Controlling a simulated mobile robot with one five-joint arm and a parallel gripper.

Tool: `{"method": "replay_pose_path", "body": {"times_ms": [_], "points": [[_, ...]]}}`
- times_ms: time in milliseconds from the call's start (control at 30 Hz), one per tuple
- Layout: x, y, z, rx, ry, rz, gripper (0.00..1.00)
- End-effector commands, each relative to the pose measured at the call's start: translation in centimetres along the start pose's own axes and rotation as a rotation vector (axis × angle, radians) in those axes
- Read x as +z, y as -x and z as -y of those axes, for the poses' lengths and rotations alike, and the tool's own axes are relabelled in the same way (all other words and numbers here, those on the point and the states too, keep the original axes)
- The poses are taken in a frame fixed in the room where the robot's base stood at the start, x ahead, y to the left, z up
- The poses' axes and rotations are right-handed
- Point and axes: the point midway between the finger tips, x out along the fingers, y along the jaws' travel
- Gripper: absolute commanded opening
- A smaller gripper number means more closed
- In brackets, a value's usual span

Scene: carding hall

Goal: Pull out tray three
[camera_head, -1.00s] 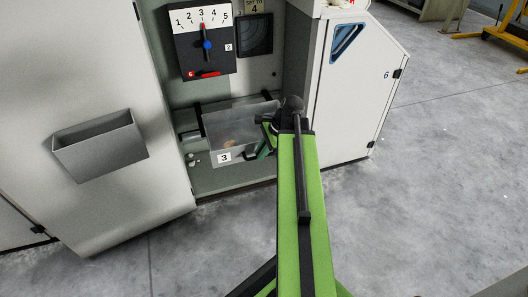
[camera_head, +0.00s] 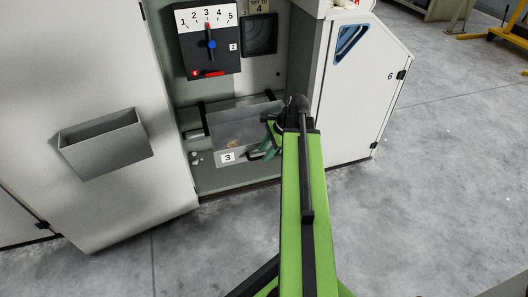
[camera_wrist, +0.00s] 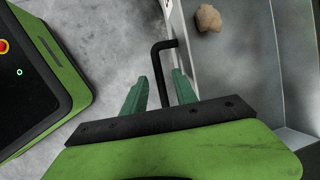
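Tray three (camera_head: 240,112) is a grey open tray low in the machine's bay, with a white label "3" (camera_head: 228,157) on its front. A tan lump (camera_wrist: 208,18) lies inside it. A black bent handle (camera_wrist: 157,72) stands out from the tray's wall in the wrist view. My gripper (camera_wrist: 160,88) has its two green fingers apart, one on each side of the handle bar, with gaps showing between bar and fingers. In the head view my gripper (camera_head: 268,148) is at the tray's front right, partly hidden by my arm.
A dial panel (camera_head: 222,55) numbered 1 to 5 is above the tray, its pointer at 3. A grey bin (camera_head: 105,150) hangs on the left panel. A white door (camera_head: 352,105) marked 6 stands open at right. The floor (camera_head: 430,200) in front is clear.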

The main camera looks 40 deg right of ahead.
Motion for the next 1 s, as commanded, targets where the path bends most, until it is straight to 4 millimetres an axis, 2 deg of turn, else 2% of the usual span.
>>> {"method": "replay_pose_path", "body": {"times_ms": [33,200,533,733,1000], "points": [[0.3,1.8,0.2,0.000,-0.002,0.000,0.34],[0.5,6.3,0.3,-0.001,-0.002,0.000,0.34],[0.4,14.0,0.2,0.000,-0.002,0.001,0.34],[0.2,16.3,0.1,0.000,-0.001,0.001,0.34],[0.0,16.4,0.0,0.000,-0.001,0.001,0.34]]}}
